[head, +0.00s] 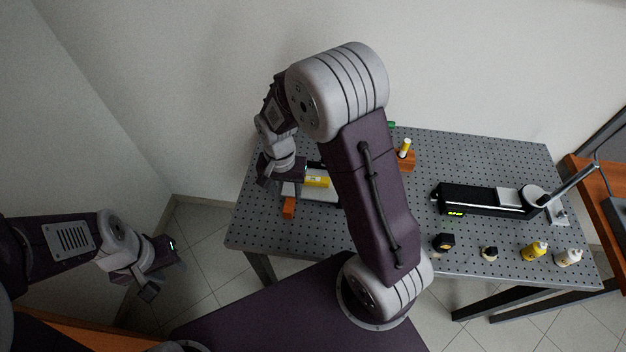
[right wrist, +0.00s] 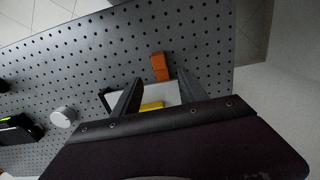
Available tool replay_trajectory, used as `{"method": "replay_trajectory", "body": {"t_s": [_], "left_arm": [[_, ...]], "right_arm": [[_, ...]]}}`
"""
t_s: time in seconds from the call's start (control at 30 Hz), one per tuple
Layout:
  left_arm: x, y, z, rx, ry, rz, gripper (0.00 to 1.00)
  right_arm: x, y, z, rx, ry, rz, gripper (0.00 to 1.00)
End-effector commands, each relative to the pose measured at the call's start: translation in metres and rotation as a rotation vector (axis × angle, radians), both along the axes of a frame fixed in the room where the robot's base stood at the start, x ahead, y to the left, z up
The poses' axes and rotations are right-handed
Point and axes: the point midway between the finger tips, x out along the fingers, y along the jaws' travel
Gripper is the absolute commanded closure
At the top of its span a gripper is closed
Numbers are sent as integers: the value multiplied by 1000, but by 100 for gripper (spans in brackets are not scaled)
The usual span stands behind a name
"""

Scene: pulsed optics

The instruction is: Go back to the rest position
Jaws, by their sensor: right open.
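My right gripper (head: 281,184) is over the left part of the perforated table (head: 265,222), reached from above by my bent arm. In the right wrist view its two fingers (right wrist: 159,90) are spread, with nothing held between them. Beyond them show a yellow piece (right wrist: 152,106) on a white surface and an orange block (right wrist: 160,67). In the head view the yellow piece (head: 317,182) and orange block (head: 289,207) are just right of and below the right gripper. My left gripper (head: 164,278) hangs over the floor left of the table, its fingers apart and empty.
A black device (head: 480,200) with a lever stands on the table's right side. Several small bottles and knobs, including a yellow bottle (head: 535,250), line the front right. An orange holder (head: 406,160) stands at the back. A wall rises behind the table.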

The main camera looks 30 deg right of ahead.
Motion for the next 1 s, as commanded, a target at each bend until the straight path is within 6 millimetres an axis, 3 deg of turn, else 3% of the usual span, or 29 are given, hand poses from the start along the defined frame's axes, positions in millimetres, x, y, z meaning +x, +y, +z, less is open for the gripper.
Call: {"method": "replay_trajectory", "body": {"t_s": [0.27, 0.37, 0.43, 0.5, 0.6, 0.7, 0.83, 1.0], "left_arm": [[0, 0, 0, 0, 0, 0, 64], [0, 0, 0, 0, 0, 0, 64], [0, 0, 0, 0, 0, 0, 64], [0, 0, 0, 0, 0, 0, 64], [0, 0, 0, 0, 0, 0, 64], [0, 0, 0, 0, 0, 0, 64], [0, 0, 0, 0, 0, 0, 64], [0, 0, 0, 0, 0, 0, 64]], "right_arm": [[1, -1, 0, 0, -1, -4, 50], [8, -10, 23, 9, -60, -33, 50], [-8, -22, 42, 13, -92, -59, 50], [-37, -34, 52, 12, -114, 12, 50], [-79, -42, 51, 1, -121, 225, 50], [-103, -42, 41, -4, -97, 418, 50], [-101, -42, 39, -12, -106, 554, 50], [-101, -42, 39, -13, -106, 573, 50]]}}
